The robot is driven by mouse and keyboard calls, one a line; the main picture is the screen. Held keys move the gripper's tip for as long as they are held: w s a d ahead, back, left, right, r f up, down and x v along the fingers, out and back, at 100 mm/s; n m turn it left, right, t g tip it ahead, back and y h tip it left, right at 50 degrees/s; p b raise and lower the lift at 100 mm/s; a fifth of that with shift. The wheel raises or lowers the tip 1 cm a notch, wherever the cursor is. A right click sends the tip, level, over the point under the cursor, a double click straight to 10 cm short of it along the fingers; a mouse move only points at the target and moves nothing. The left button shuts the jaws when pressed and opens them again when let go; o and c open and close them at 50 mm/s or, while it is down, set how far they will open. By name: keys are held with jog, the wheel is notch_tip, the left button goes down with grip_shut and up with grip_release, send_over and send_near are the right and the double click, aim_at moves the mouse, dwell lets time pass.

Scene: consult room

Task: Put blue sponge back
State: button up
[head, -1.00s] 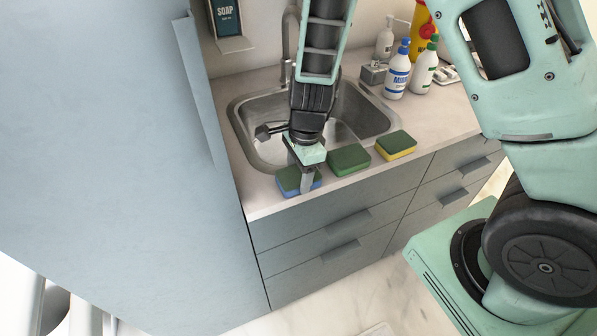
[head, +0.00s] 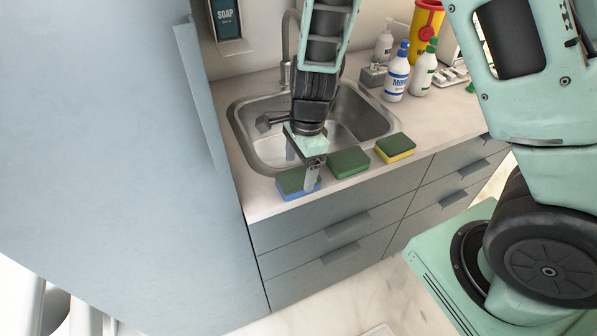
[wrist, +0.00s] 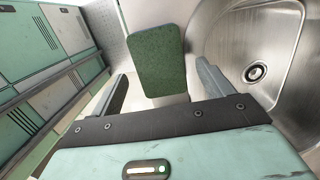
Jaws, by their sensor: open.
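The blue sponge (head: 291,183), with a green top and a blue lower part, lies flat on the counter in front of the sink, leftmost of three sponges. My gripper (head: 304,172) is directly over it, pointing down, and one finger hides part of it in the head view. In the wrist view my gripper (wrist: 163,88) is open, with its fingers apart and nothing held. The green top of a sponge (wrist: 158,58) shows beyond and between the fingertips. Its lower colour is hidden there.
A green-topped sponge (head: 348,162) and a yellow sponge (head: 396,149) lie to the right along the counter edge. The sink (head: 262,150) is behind. Bottles (head: 397,76) stand at the back right. A tall cabinet (head: 110,150) closes off the left.

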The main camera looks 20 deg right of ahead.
aim_at(304, 175)
notch_tip(304, 175, up, 9)
jog(key=d, duration=0.1)
jog(key=s+a+r+n, duration=0.2)
jog(key=s+n, duration=0.4)
jog(key=n, duration=0.2)
jog(key=s+a+r+n, duration=0.3)
jog(key=s+n, duration=0.4)
jog(key=n, duration=0.2)
jog(key=s+a+r+n, duration=0.2)
jog(key=s+n, duration=0.5)
jog(key=n, duration=0.1)
jog(key=shift+a+r+n+h+p, duration=0.35)
jog(key=shift+a+n+h+p, duration=0.05)
jog(key=shift+p, duration=0.05)
jog(key=shift+f+b, duration=0.55)
